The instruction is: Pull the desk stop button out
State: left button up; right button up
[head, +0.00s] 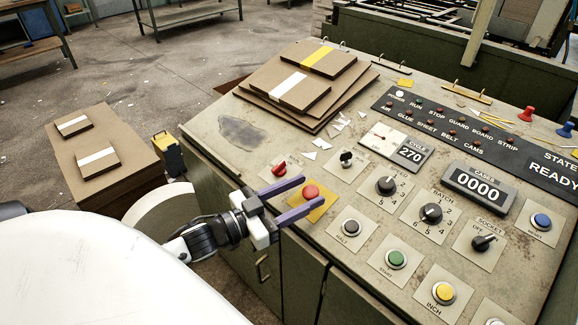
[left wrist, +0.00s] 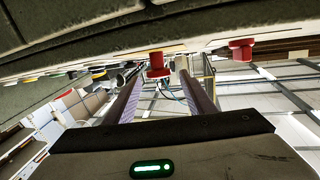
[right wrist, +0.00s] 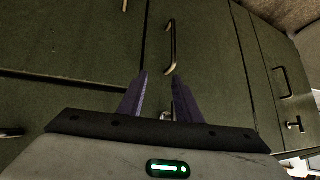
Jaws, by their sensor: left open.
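The red desk stop button (head: 310,191) sits on a yellow plate on the sloping desk panel. My left gripper (head: 312,192) is open, its two purple fingers reaching in from the left, one on each side of the button. In the left wrist view, a red button head (left wrist: 157,66) shows between the open fingertips (left wrist: 161,67), with a gap visible on each side. I cannot tell whether a finger touches it. My right gripper (right wrist: 160,76) is open and empty, in front of green cabinet doors; it is not in the head view.
A second red button (head: 279,169) stands close beside the upper left finger; it also shows in the left wrist view (left wrist: 241,48). A black switch (head: 346,158), a halt button (head: 351,227) and a green start button (head: 396,258) are nearby. Board stacks (head: 306,78) lie farther back.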

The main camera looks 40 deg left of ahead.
pick_arm(q)
jog(key=shift+v, duration=2)
